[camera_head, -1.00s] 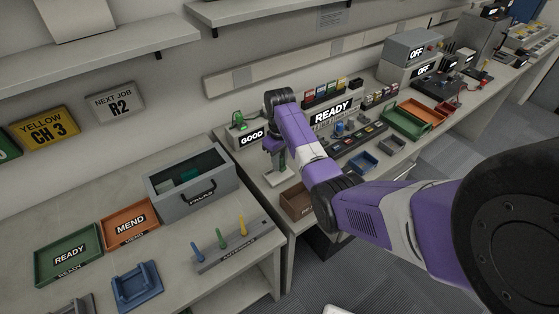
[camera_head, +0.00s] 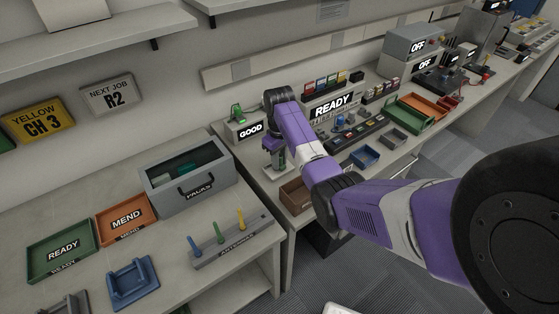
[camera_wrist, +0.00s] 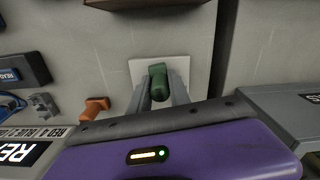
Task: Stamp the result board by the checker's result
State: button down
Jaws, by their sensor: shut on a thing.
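My gripper (camera_wrist: 160,88) is shut on a green stamp-like handle (camera_wrist: 158,74) in the wrist view. It is over a pale square plate (camera_wrist: 138,72), which looks like the result board. Whether the stamp touches the plate cannot be told. In the head view my gripper (camera_head: 276,160) is low over the same plate (camera_head: 272,174), and the held thing is hardly visible. The checker (camera_head: 246,131), behind it, reads GOOD, with a green item (camera_head: 237,113) on top. An orange-brown handle (camera_wrist: 97,107) shows to the left in the wrist view.
A brown bin (camera_head: 294,196) stands at the bench's front edge, near my gripper. A READY display (camera_head: 333,106) and a row of switches are to the right. On the left table are a FAULTS box (camera_head: 172,190), MEND tray (camera_head: 100,228) and READY tray (camera_head: 35,262).

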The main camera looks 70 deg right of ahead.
jog(key=shift+f, duration=0.6)
dwell(1.9)
notch_tip(320, 180, up, 5)
jog(key=p, duration=0.4)
jog(key=shift+p, duration=0.4)
jog(key=shift+r, duration=1.1)
